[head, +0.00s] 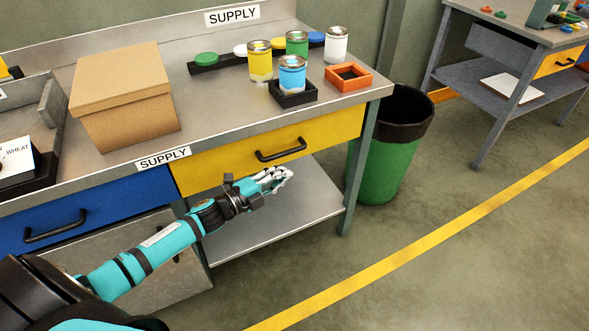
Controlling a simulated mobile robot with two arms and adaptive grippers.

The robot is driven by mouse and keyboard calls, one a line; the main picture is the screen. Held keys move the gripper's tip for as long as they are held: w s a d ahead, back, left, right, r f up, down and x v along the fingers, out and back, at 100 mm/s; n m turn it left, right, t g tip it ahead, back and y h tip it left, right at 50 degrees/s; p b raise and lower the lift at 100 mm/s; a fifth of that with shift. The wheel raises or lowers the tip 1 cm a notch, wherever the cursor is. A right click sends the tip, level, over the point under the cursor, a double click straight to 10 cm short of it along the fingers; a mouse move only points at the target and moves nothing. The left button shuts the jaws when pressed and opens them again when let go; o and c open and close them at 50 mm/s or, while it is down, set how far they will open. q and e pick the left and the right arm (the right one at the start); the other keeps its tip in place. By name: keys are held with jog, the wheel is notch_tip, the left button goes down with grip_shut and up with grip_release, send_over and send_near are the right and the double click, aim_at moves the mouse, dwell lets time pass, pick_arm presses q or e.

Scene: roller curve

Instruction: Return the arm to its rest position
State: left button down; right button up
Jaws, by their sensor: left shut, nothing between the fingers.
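My left arm, teal and black, comes in from the lower left in the head view. My left gripper (279,178) is shut and empty. It appears in front of the supply bench, just below the yellow drawer (223,166) and its black handle, with the lower shelf behind it. I cannot tell its exact distance from the drawer front. The yellow drawer looks closed. My right gripper is not in view.
The bench top (215,117) holds a cardboard box (125,100), several paint cans, a black tray and an orange tray (348,78). A green bin (388,155) stands right of the bench. Open floor (430,260) with a yellow line lies to the right.

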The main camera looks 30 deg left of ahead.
pick_arm(q)
jog(key=s+a+f+n+g+y+p, duration=0.15)
jog(key=s+f+n, duration=0.3)
jog(key=f, duration=0.45)
jog(key=s+a+f+n+g+y, duration=0.25)
jog(key=s+f, duration=0.35)
jog(key=f, duration=0.3)
jog(key=s+a+f+n+g+y+p, duration=0.1)
jog(key=s+a+f+n+y, duration=0.25)
jog(key=f, duration=0.65)
jog(key=s+d+f+n+g, duration=0.2)
jog(key=s+d+f+g, duration=0.1)
jog(key=s, duration=0.8)
jog(key=s+d+f+n+g+p, duration=0.1)
jog(key=s+d+f+n+g, duration=0.2)
jog(key=s, duration=0.9)
jog(key=s+d+f+n+g, duration=0.2)
jog(key=s+d+f+g, duration=0.1)
jog(key=s+d+f, duration=0.4)
jog(key=s+f, duration=0.3)
jog(key=s, duration=0.1)
jog(key=shift+s+n+g+p, duration=0.3)
jog(key=shift+n+g+p, duration=0.05)
jog(key=shift+g+p, duration=0.05)
jog(key=shift+f, duration=0.1)
